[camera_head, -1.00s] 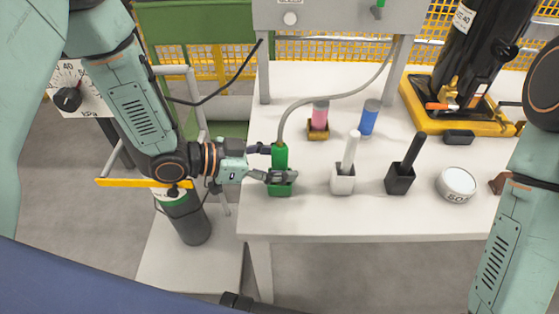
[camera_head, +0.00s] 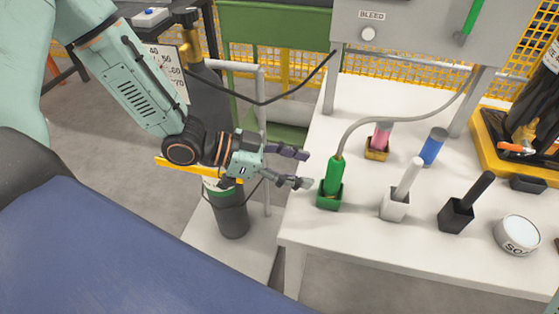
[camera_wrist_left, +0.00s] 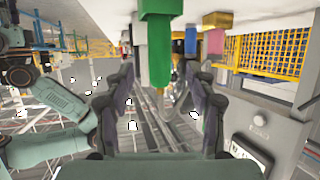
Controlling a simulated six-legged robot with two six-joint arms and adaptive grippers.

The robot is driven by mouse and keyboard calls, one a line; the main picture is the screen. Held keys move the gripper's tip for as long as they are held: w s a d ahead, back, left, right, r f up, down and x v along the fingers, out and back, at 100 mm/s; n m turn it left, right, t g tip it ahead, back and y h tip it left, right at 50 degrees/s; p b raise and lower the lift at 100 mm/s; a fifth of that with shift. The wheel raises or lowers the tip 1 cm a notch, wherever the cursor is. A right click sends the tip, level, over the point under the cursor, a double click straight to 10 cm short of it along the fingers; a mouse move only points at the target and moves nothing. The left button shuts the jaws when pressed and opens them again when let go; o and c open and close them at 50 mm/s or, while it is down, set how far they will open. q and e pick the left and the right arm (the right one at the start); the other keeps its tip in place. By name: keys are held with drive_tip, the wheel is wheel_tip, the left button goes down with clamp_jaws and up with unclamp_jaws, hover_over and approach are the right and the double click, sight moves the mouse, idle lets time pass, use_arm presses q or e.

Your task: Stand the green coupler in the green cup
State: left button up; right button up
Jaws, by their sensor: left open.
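The green coupler (camera_head: 334,177) stands upright in the green cup (camera_head: 329,202), on the left part of the white table. A grey hose runs from its top. My left gripper (camera_head: 308,168) is open and empty, to the left of the coupler and apart from it. In the left wrist view, the coupler (camera_wrist_left: 159,52) and the cup (camera_wrist_left: 160,8) appear upside down beyond the open fingers (camera_wrist_left: 160,95). My right gripper is not in view.
On the white table (camera_head: 375,240), a white cup (camera_head: 395,208) and a black cup (camera_head: 455,217) each hold a rod. A pink cylinder (camera_head: 382,135) in a yellow cup, a blue cylinder (camera_head: 432,147) and a round white tin (camera_head: 517,233) stand nearby. A gas cylinder (camera_head: 231,212) stands below my left arm.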

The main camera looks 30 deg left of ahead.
use_arm(q)
drive_tip(key=shift+v, duration=1.9)
